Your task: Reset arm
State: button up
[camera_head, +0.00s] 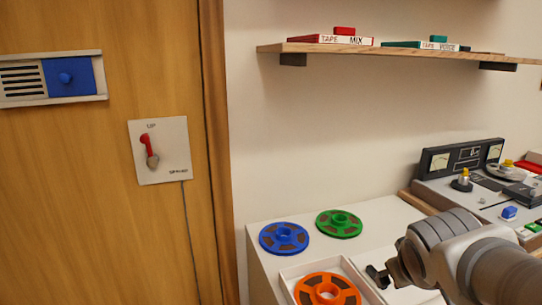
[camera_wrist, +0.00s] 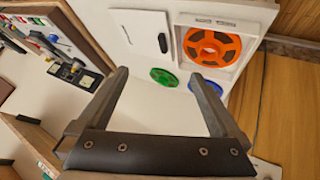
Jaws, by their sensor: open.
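My gripper (camera_wrist: 160,85) is open and empty in the wrist view, its two grey fingers apart with the white cabinet top (camera_wrist: 140,105) beyond them. In the head view my gripper (camera_head: 378,276) is at the lower right, over or beside the white cabinet and right of the orange reel (camera_head: 305,291). My arm enters from the right edge. I cannot tell the exact gap between my gripper and the surface below.
A blue reel (camera_head: 284,238) and a green reel (camera_head: 339,223) lie on the cabinet. The orange reel sits in a white tray (camera_head: 356,280). A tape machine (camera_head: 462,190) stands at right. A shelf (camera_head: 390,48) with tape boxes hangs above. A red-handled lever (camera_head: 148,150) is on the wooden panel at left.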

jog(key=s+a+m+g+y, duration=0.2)
jog(key=s+a+y, duration=0.2)
jog(key=s+a, duration=0.6)
notch_tip(320, 180, up, 18)
jog(key=d+p, duration=0.1)
jog(key=p, duration=1.7)
jog(key=shift+d+f+h, duration=0.15)
jog(key=shift+d+h, duration=0.15)
jog(key=shift+d, duration=0.1)
